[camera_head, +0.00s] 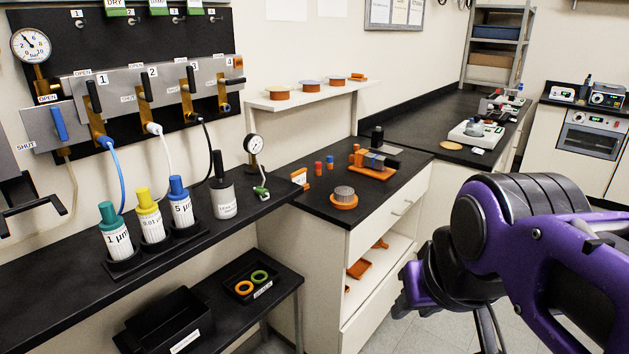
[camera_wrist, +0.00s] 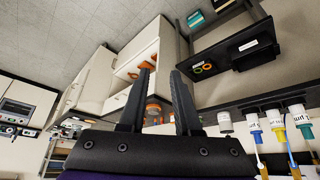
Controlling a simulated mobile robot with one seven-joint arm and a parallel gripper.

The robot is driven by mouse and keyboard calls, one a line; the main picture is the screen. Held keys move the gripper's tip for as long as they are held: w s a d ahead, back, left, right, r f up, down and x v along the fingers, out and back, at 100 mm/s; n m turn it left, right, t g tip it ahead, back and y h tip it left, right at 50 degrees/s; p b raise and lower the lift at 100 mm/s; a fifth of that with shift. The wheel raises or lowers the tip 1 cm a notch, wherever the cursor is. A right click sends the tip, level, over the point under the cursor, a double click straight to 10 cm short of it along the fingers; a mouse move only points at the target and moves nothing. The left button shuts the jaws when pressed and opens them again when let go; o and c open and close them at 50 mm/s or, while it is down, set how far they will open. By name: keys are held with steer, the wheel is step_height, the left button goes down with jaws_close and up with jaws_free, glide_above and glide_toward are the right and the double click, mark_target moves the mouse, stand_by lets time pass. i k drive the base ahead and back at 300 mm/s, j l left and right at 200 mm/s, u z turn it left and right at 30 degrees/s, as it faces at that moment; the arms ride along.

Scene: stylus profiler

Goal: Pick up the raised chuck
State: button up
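A grey ribbed cylinder on a round orange base, which looks like the raised chuck (camera_head: 344,195), stands upright on the black counter top. I cannot be sure it is the chuck meant, as several low orange round pieces sit on the wall shelf. My gripper (camera_wrist: 163,72) is open in the wrist view, its two black fingers apart with nothing held. An orange and grey round thing (camera_wrist: 153,110) shows beyond and between the fingers, partly hidden; it may be the same chuck. In the head view my purple arm is at the right, and the fingertips are not clear.
An orange device with a grey cylinder (camera_head: 374,163) lies behind the chuck, with small red and blue pieces (camera_head: 318,168) to the left. A bench (camera_head: 60,275) with capped bottles (camera_head: 115,235) and a gauge (camera_head: 254,145) is at left. The white cabinet's (camera_head: 385,235) open shelves hold orange parts.

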mark_target(342, 194)
steer(key=i+l+u, duration=0.1)
steer(key=u, duration=0.25)
steer(key=i+l+u, duration=0.1)
steer(key=u, duration=0.3)
steer(key=l+u, duration=0.35)
steer(key=i+l+u, duration=0.2)
steer(key=l, duration=0.15)
steer(key=l+u, duration=0.2)
steer(key=l, duration=0.15)
steer(key=i+l+u, duration=0.15)
steer(key=l, duration=1.55)
steer(key=l+z, duration=0.15)
steer(key=l, duration=0.7)
steer(key=i+j+u, duration=0.2)
steer(key=j, duration=0.15)
steer(key=k+j, duration=0.05)
steer(key=k, duration=0.05)
